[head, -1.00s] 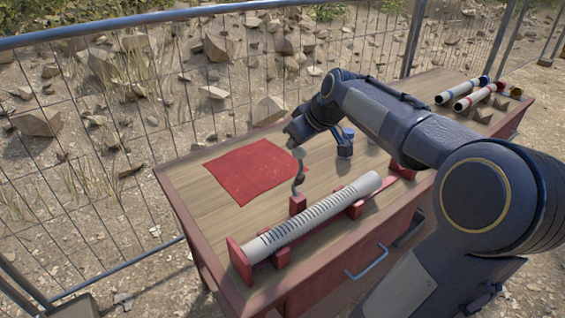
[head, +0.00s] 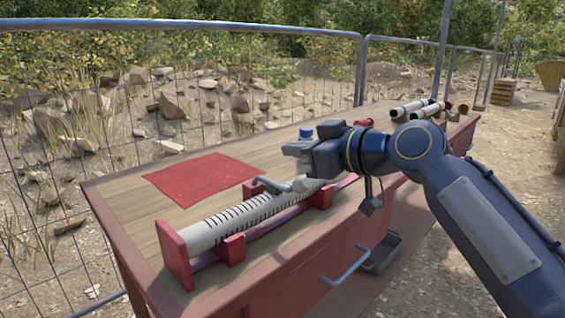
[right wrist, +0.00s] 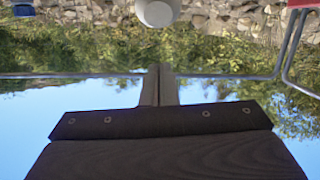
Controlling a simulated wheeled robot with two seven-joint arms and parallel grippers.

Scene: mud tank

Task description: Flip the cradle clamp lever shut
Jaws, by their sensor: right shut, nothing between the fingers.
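The cradle (head: 176,256) is red and runs along the front of the table, holding a white slotted tube (head: 203,235). The grey clamp lever (head: 290,185) starts at a red block behind the tube and lies low across the top of it. Whether it presses on the tube I cannot tell. My right gripper (head: 293,149) is shut and empty, just above and behind the lever. Its closed fingers (right wrist: 158,85) show in the right wrist view, with a pale rounded thing near the top edge. My left gripper is not in view.
A red mat (head: 200,180) lies on the wooden table. A blue-capped thing (head: 306,132) stands behind my right gripper. More tubes (head: 415,109) lie at the far right end. A wire fence (head: 110,160) runs behind the table. The table's left end is clear.

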